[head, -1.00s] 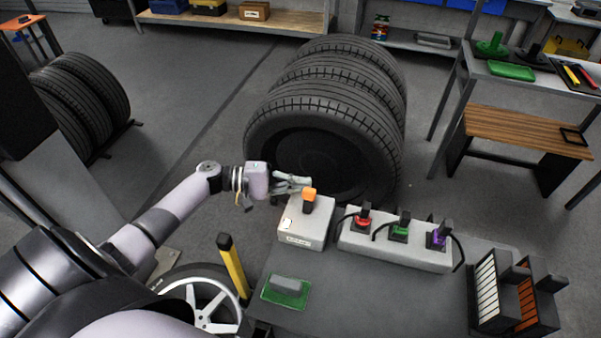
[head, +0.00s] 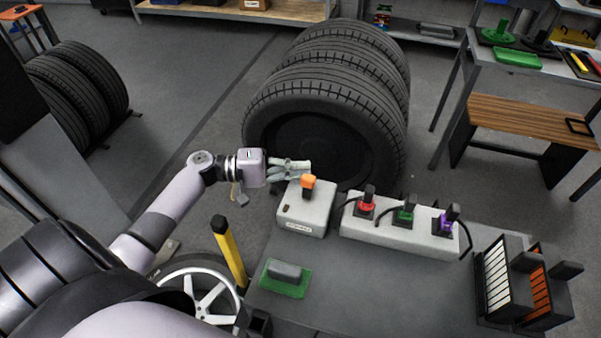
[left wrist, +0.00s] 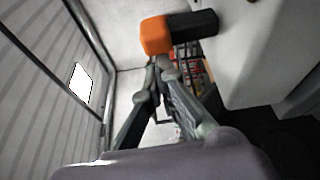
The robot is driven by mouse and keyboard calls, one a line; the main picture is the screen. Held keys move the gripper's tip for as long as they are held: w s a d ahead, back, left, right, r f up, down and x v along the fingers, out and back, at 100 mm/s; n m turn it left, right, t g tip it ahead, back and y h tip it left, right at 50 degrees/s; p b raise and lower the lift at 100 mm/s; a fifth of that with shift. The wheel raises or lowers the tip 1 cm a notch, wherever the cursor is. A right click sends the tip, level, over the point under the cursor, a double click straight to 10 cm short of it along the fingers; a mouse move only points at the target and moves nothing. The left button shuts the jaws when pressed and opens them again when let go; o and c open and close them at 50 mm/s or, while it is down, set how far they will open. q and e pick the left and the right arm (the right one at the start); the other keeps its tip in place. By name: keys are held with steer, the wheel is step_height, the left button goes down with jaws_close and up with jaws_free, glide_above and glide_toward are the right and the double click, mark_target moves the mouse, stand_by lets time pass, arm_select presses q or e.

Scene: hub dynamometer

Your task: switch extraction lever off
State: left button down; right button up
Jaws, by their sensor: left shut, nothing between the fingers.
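The extraction lever has an orange knob (head: 308,181) on a dark stem and stands on a light grey box (head: 305,210) at the table's back left. My left gripper (head: 306,167) is shut and empty, just behind and left of the knob. In the left wrist view, the orange knob (left wrist: 156,36) and its black stem (left wrist: 194,24) appear just beyond the closed fingertips (left wrist: 160,62). I cannot tell whether the fingertips touch the knob. My right gripper is not in view.
A grey strip with red (head: 366,203), green (head: 405,212) and purple (head: 446,221) plugs lies right of the box. A green pad with a grey block (head: 285,271) is in front. Large tires (head: 325,125) stand behind. A rack (head: 520,285) is at right.

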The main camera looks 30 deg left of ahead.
arm_select(q)
steer(key=m+b, duration=0.1)
steer(key=b, duration=0.1)
steer(key=s+m+b, duration=0.1)
steer(key=shift+s+d+r+m+h+b, duration=0.2)
steer(key=shift+s+r+m+h+b, duration=0.1)
steer(key=shift+m+b, duration=0.1)
steer(key=shift+a, duration=0.15)
steer(key=v, duration=1.1)
steer(key=shift+s+a+f, duration=0.2)
steer(key=shift+s+a, duration=0.05)
steer(key=shift+s, duration=0.05)
